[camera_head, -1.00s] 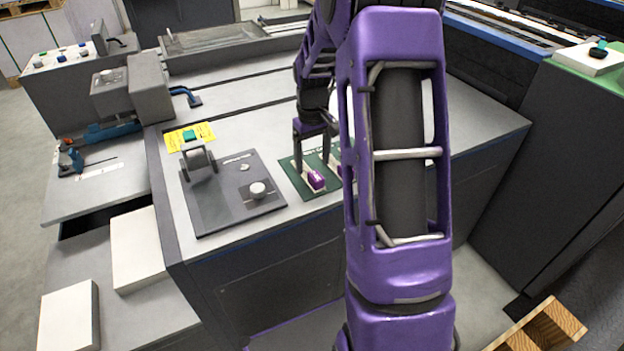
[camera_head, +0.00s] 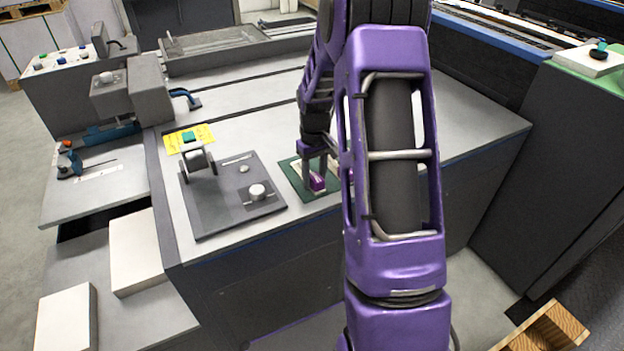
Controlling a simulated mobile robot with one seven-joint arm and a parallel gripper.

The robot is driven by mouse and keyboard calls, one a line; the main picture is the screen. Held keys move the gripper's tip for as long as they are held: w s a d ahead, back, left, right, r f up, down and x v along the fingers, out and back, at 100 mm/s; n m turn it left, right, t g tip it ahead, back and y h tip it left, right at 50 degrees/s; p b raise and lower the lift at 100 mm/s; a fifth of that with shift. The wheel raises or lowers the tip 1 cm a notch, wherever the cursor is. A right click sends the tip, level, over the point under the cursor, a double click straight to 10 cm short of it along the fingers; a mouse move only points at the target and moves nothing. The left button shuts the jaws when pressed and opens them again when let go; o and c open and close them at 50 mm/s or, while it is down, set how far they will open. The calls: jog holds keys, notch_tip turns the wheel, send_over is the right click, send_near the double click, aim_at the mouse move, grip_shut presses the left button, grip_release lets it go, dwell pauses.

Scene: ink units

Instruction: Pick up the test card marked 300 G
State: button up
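A green mat (camera_head: 291,179) lies on the grey worktop, right of the dark plate. A light card with a purple block (camera_head: 318,184) on it sits on the mat. Any marking such as 300 G is too small to read. My gripper (camera_head: 317,179) points down at the purple block, with its fingers close around or beside it. I cannot tell whether they touch it or have shut on it. My purple arm hides the right part of the mat and whatever lies there.
A dark plate (camera_head: 220,215) with a roller (camera_head: 197,160) and a light knob (camera_head: 257,192) is left of the mat. A yellow label (camera_head: 204,134) with a green button lies behind it. White blocks (camera_head: 137,252) stand lower left. The worktop behind the mat is clear.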

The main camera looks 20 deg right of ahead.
grip_shut()
